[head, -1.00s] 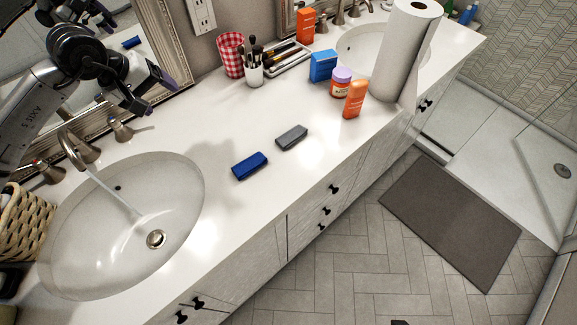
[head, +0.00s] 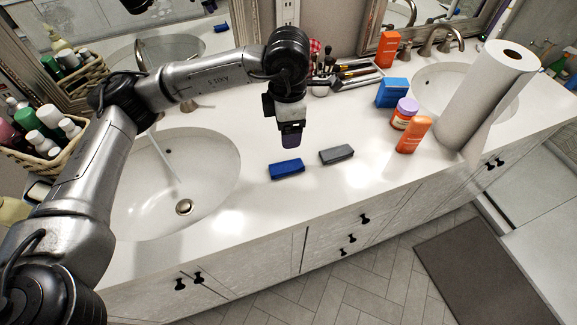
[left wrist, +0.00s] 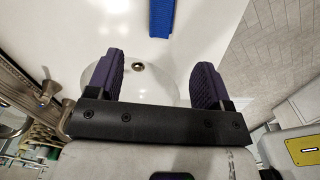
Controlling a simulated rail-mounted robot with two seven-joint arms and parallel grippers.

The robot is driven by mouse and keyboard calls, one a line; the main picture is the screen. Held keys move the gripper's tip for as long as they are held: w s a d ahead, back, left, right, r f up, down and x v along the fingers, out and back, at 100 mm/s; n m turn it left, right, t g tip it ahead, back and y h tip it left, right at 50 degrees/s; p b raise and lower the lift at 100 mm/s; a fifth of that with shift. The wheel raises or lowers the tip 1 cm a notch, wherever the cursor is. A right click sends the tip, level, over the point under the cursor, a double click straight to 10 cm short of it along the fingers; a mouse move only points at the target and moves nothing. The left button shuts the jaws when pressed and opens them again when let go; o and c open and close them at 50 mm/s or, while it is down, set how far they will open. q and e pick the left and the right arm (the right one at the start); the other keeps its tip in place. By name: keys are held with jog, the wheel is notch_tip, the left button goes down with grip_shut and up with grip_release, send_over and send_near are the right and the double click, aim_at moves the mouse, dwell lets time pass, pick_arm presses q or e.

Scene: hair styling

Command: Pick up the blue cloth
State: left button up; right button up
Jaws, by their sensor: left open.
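The blue cloth (head: 286,168) is a small folded rectangular block lying flat on the white counter (head: 250,205), just right of the left sink. A similar grey cloth (head: 336,154) lies to its right. My left gripper (head: 291,142) points down above and just behind the blue cloth, apart from it. In the left wrist view the blue cloth (left wrist: 161,18) shows at the top edge, partly cut off, beyond the two purple fingers of my open, empty left gripper (left wrist: 155,72). My right gripper is not in view.
The counter before the cloth is clear.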

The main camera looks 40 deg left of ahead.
pick_arm(q)
jog(key=n, duration=0.1)
jog(key=p, duration=0.2)
send_over(288, 164)
notch_tip(288, 164, down, 8)
jog(key=shift+w+a+f, duration=0.15)
jog(key=shift+f, duration=0.6)
jog(key=f+p, duration=0.1)
jog(key=f, duration=0.2)
jog(key=shift+s+f+p, duration=0.15)
jog(key=shift+s+p, duration=0.05)
jog(key=shift+p, duration=0.15)
jog(key=shift+f, duration=0.55)
jog(key=c, duration=1)
